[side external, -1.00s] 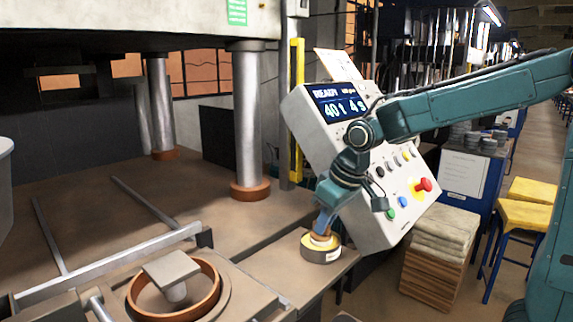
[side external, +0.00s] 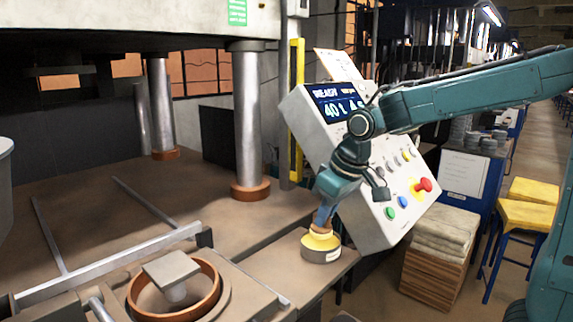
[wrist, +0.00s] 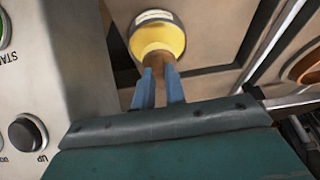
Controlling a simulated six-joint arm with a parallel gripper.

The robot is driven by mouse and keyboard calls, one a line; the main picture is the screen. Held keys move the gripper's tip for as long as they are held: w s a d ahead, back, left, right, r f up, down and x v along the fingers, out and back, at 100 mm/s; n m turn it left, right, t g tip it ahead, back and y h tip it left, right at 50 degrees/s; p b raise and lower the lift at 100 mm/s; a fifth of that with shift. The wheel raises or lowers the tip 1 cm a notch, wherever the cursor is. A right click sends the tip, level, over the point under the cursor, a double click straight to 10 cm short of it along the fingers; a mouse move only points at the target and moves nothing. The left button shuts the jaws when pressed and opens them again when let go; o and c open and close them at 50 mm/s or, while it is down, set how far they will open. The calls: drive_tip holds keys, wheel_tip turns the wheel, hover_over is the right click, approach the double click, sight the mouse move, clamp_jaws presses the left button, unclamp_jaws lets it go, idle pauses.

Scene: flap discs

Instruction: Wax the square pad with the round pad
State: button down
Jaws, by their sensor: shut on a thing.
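My gripper (side external: 325,214) points down at the bench edge, its blue fingers shut on a brown piece, taken as the round pad's grip (side external: 323,230). In the wrist view the fingers (wrist: 159,84) close on both sides of this brown piece (wrist: 158,58). Right below it is a low round tin (side external: 321,255) with a bright yellow top; the yellow (wrist: 158,38) also shows in the wrist view. I cannot tell whether the held piece touches it. The grey square pad (side external: 171,270) sits tilted in view on a short post, inside an orange ring (side external: 206,300), lower left.
A slanted control panel (side external: 345,200) with buttons stands close behind my gripper. A metal column (side external: 247,120) rises behind the bench. A metal rail (side external: 110,267) lies beside the ring. Stacked cloths (side external: 440,230) are at right. The bench between tin and ring is mostly clear.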

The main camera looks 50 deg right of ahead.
drive_tip(key=shift+r, duration=2.55)
drive_tip(key=shift+w, duration=0.1)
drive_tip(key=w+f, duration=0.1)
drive_tip(key=w, duration=0.6)
drive_tip(key=shift+a+f, duration=0.25)
drive_tip(key=shift+a, duration=0.2)
drive_tip(key=shift+a, duration=0.1)
